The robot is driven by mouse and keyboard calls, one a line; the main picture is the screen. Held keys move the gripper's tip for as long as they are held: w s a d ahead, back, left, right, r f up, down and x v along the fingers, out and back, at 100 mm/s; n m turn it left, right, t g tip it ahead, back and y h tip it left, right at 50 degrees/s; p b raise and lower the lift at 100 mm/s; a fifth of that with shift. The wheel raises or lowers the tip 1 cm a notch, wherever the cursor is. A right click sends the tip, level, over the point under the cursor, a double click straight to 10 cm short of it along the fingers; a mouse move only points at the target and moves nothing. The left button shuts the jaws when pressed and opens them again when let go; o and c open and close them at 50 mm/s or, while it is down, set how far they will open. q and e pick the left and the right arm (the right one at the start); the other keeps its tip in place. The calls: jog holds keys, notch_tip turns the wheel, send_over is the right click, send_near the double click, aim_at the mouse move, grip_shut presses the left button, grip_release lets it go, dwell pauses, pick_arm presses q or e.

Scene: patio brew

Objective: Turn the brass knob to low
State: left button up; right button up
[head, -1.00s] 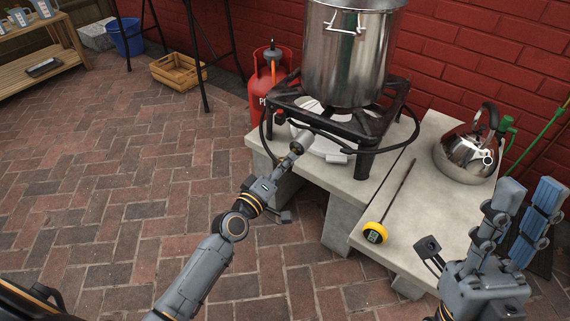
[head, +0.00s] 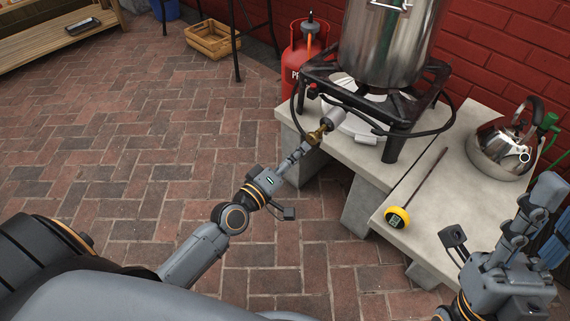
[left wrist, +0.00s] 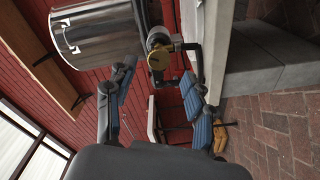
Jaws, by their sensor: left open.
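The brass knob (head: 316,134) sits at the end of a grey cylindrical valve body (head: 334,117) at the front of the black burner stand (head: 392,107). My left gripper (head: 307,147) reaches up to it from the lower left. In the left wrist view the brass knob (left wrist: 158,60) shows just beyond and between the spread fingers of my left gripper (left wrist: 156,84), which is open and empty. I cannot tell if a finger touches the knob. My right gripper (head: 545,215) is at the right edge, fingers apart and empty. The knob's markings are too small to read.
A large steel pot (head: 385,45) stands on the burner. A red gas bottle (head: 305,62) stands behind, with a black hose. A yellow thermometer (head: 397,216) with a long probe and a kettle (head: 508,145) are on the concrete bench (head: 440,205).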

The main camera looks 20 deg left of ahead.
pick_arm(q)
jog(key=shift+v, duration=2.35)
